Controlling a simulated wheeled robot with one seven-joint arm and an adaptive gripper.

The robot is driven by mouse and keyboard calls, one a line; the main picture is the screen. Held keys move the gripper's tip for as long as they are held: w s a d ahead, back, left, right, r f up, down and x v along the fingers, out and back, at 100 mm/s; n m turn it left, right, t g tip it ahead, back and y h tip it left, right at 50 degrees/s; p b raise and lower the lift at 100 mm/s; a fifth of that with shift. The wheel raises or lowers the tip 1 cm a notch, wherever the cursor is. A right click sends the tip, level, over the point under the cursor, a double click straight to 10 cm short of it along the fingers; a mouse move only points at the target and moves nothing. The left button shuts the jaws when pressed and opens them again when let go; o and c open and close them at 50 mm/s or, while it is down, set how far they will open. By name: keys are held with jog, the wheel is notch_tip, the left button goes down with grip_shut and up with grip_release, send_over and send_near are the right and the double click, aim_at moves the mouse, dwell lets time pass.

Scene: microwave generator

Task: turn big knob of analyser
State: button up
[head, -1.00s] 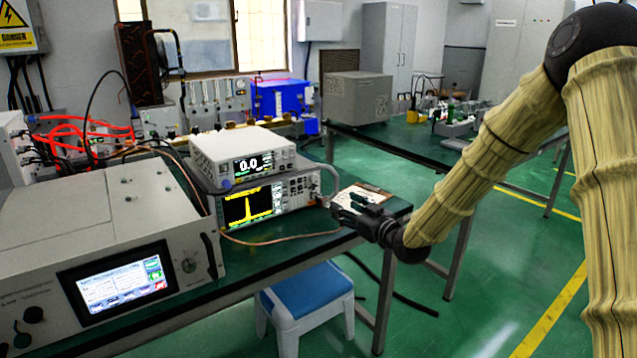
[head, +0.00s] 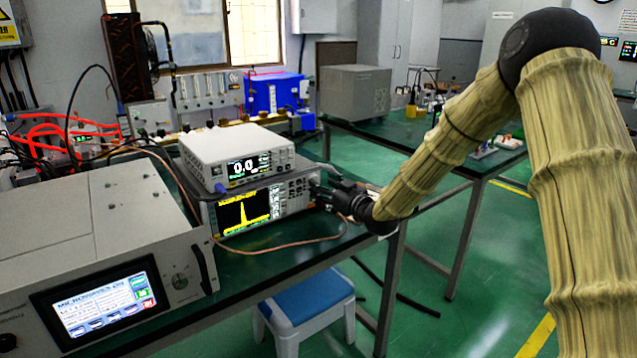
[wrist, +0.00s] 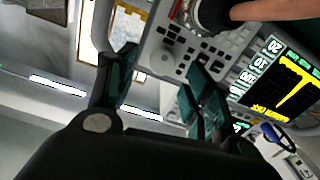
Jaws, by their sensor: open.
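The analyser (head: 207,214) stands on the green bench with a lit screen showing a yellow peak. In the wrist view its front panel appears turned over, with the screen (wrist: 285,80) at right and a grey round knob (wrist: 163,59) left of the keys. My gripper (head: 320,192) is at the right end of the analyser's front. In the wrist view my gripper (wrist: 162,78) is open, with the knob showing between its two dark fingers. Whether either finger touches the knob, I cannot tell.
A white meter (head: 235,157) reading 0.0 sits on the analyser. A copper cable (head: 285,247) runs over the bench from a black-and-white connector (wrist: 210,14). A large generator (head: 110,260) stands at left. A blue stool (head: 307,292) is below the bench edge.

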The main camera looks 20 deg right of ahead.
aim_at(318, 181)
jog(key=shift+x, duration=1.5)
jog(key=shift+a, duration=0.1)
jog(key=c, duration=1)
